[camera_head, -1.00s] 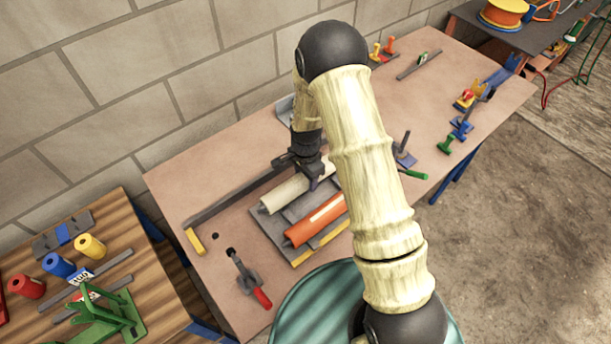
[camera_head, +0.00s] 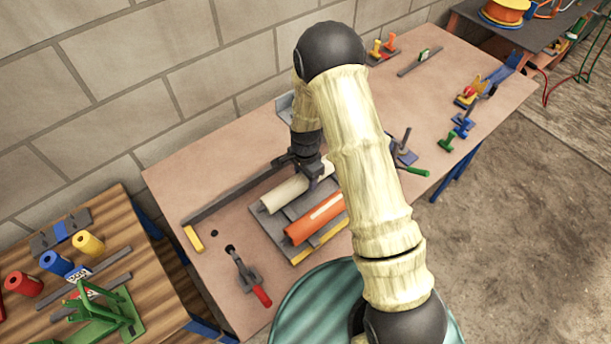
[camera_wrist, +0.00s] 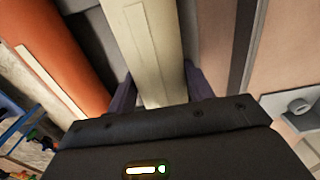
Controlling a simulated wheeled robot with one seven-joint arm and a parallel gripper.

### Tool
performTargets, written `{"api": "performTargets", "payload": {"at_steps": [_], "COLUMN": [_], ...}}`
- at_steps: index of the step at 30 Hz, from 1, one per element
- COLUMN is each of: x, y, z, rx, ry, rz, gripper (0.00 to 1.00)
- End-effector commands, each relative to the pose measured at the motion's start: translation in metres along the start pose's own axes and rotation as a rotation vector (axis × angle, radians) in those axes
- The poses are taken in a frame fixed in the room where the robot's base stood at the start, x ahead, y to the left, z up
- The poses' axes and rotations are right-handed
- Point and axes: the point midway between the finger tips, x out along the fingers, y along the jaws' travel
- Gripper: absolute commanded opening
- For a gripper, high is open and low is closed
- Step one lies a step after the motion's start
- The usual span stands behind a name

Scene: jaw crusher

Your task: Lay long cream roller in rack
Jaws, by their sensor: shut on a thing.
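The long cream roller (camera_head: 284,194) lies in the grey rack (camera_head: 271,228) on the workbench, beside an orange roller (camera_head: 314,222). My gripper (camera_head: 308,176) is over its upper right part, with the jaws shut on it. In the wrist view the cream roller (camera_wrist: 150,45) runs between my two dark fingers (camera_wrist: 160,90), and the orange roller (camera_wrist: 50,60) is to the left. The roller looks parallel to the orange one. My arm hides the right ends of both rollers, so I cannot tell how fully the cream one is seated.
A long dark bar (camera_head: 235,195) with a yellow end lies behind the rack. A red-handled clamp (camera_head: 248,277) stands at the front left, and a green-handled tool (camera_head: 405,160) is on the right. Free bench top lies right of my arm.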

Motion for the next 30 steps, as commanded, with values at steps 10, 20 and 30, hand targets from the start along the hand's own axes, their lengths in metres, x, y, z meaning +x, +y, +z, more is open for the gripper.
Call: {"api": "performTargets", "payload": {"at_steps": [10, 20, 30], "x": [0.006, 0.01, 0.012], "y": [-0.001, -0.001, 0.001], "z": [0.0, 0.0, -0.001], "rx": [0.0, 0.0, 0.002], "ry": [0.001, 0.001, 0.0], "rz": [-0.002, -0.002, 0.002], "gripper": [0.0, 0.59, 0.77]}}
